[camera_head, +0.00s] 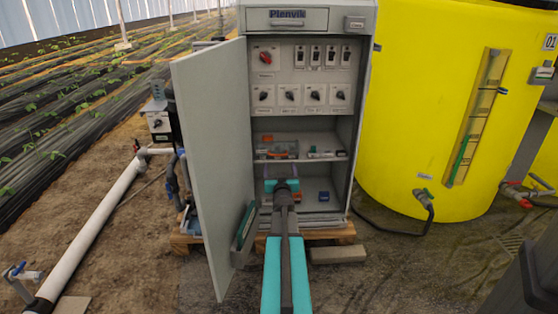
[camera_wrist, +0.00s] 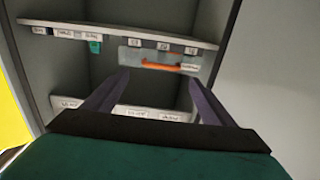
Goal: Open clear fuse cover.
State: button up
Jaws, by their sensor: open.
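The clear fuse cover (camera_wrist: 136,56) is a translucent panel with an orange bar along it, seen in the wrist view just beyond my fingertips. In the head view, the cover (camera_head: 283,149) seems to be the greyish piece with orange on the left of the cabinet's middle shelf. My gripper (camera_wrist: 157,82) is open, its two dark fingers apart with nothing between them. The cover lies ahead of the gap, apart from the fingers. In the head view my gripper (camera_head: 282,184) is inside the lower cabinet, below that shelf, and my arm hides part of the interior.
The cabinet door (camera_head: 215,160) stands open on the left. The cabinet's right wall (camera_head: 361,100) is close by. Rotary switches (camera_head: 290,95) fill the panel above. A small blue item (camera_head: 323,196) lies on the lower floor. A yellow tank (camera_head: 430,100) stands at right.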

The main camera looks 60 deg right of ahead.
aim_at(279, 155)
jog(key=b+x, duration=0.2)
jog(key=x, duration=0.6)
jog(key=shift+w+d, duration=0.2)
jog(key=shift+d, duration=0.05)
dwell(0.4)
jog(key=c, duration=1)
jog(key=shift+a, duration=0.35)
jog(key=shift+c, duration=1.2)
jog(key=shift+s+d, duration=0.1)
jog(key=shift+d, duration=0.25)
